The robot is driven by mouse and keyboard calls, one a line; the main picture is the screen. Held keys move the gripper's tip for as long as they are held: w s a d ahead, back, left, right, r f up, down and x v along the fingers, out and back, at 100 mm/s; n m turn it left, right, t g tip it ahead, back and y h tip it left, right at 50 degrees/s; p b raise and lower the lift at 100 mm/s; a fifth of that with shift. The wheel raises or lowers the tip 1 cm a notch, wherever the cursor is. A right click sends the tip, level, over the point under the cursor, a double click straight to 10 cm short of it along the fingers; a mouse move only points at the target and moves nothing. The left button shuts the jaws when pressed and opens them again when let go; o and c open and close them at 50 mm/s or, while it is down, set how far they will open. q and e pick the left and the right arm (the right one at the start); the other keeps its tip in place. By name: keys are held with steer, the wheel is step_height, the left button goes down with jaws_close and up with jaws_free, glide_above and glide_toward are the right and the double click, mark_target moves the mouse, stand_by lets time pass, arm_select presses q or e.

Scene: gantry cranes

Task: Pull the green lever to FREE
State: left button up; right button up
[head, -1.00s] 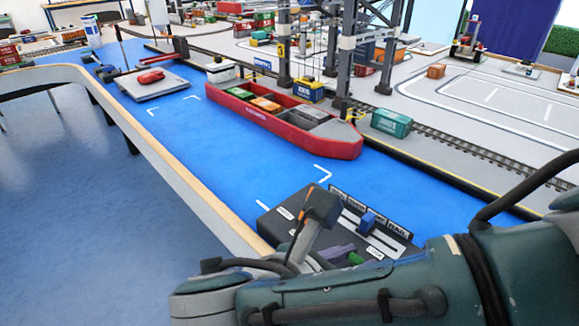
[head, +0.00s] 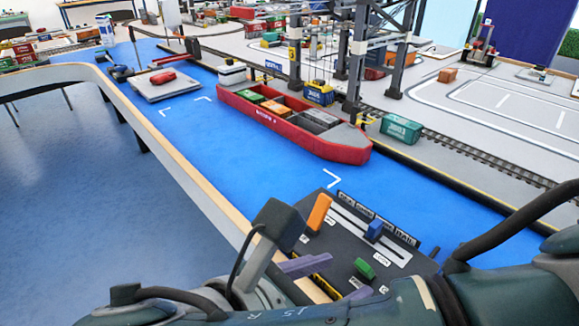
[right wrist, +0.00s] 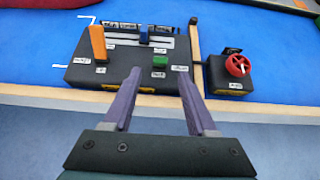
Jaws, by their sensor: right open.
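The green lever (head: 364,268) is a short block on the dark control box (head: 338,246), nearest the front edge. It also shows in the right wrist view (right wrist: 159,60), straight ahead between the lines of my fingers. Small white labels lie beside it, too small to read surely. My right gripper (head: 350,274) has purple fingers spread apart with nothing between them. In the right wrist view, the gripper (right wrist: 158,72) points at the green lever, its tips just short of it on either side. No contact shows. My left gripper is not in view.
On the same box are an orange lever (right wrist: 98,43) at left and a blue lever (right wrist: 144,36) in a slot behind the green one. A box with a red knob (right wrist: 237,65) stands to the right. A red ship (head: 300,125) lies beyond on the blue surface.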

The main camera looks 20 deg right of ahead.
steer(key=p+v, duration=0.1)
steer(key=v, duration=0.2)
stand_by(1.0)
steer(key=shift+c, duration=0.2)
stand_by(0.5)
